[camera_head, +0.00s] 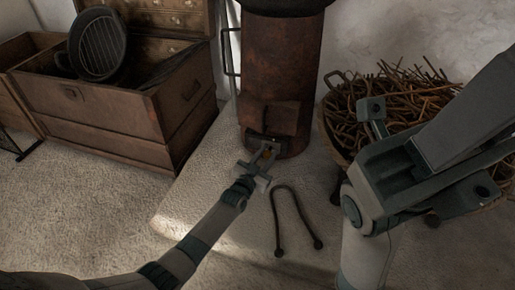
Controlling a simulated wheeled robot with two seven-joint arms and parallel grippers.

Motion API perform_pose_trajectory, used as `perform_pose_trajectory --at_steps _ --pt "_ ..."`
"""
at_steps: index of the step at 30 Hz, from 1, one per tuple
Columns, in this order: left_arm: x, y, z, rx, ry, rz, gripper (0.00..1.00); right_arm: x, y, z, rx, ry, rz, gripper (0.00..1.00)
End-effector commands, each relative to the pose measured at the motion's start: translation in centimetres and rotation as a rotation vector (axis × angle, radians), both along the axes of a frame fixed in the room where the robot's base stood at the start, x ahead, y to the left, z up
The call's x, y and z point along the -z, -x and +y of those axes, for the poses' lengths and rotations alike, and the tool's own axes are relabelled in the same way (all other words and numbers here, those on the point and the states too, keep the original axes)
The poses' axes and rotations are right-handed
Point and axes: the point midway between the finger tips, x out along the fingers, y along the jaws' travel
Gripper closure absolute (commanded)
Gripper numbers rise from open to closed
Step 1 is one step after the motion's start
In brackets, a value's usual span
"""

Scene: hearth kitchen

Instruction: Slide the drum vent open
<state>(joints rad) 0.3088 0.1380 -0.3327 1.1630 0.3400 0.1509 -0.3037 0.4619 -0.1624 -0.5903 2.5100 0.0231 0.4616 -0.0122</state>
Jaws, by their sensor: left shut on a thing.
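The drum (282,62) is a rusty upright cylinder standing on a pale hearth slab at the top middle. The drum vent (256,138) is a dark fitting low on its front, below a protruding rusty plate.
Dark U-shaped tongs (283,187) lie on the hearth slab (200,190) right of my left gripper. A wicker basket of twigs (400,92) stands behind my right arm. A wooden chest (90,108) with a round grill pan (97,45) stands at the left.

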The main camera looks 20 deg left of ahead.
Motion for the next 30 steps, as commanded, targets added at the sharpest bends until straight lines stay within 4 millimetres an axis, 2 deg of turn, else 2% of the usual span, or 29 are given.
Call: perform_pose_trajectory --at_steps 10,11,12,23,30 --pt "0.0 0.1 -0.7 0.003 0.0 0.0 1.0 0.3 -0.4 0.1 0.006 0.009 0.015 0.69" --pt "0.0 0.1 -0.7 0.003 0.0 0.0 0.67 0.2 -0.3 0.1 0.006 0.008 0.013 0.69" --pt "0.0 0.1 -0.7 0.003 0.0 0.0 0.57 0.2 -0.3 0.1 0.005 0.007 0.012 0.69" --pt "0.0 0.1 -0.5 0.001 0.0 0.0 0.56 0.0 -0.2 0.0 0.002 0.002 0.011 0.69" --pt "-0.2 1.2 -0.2 0.0 -0.001 0.0 0.56 -0.9 -0.4 0.0 0.009 0.004 0.018 0.69"
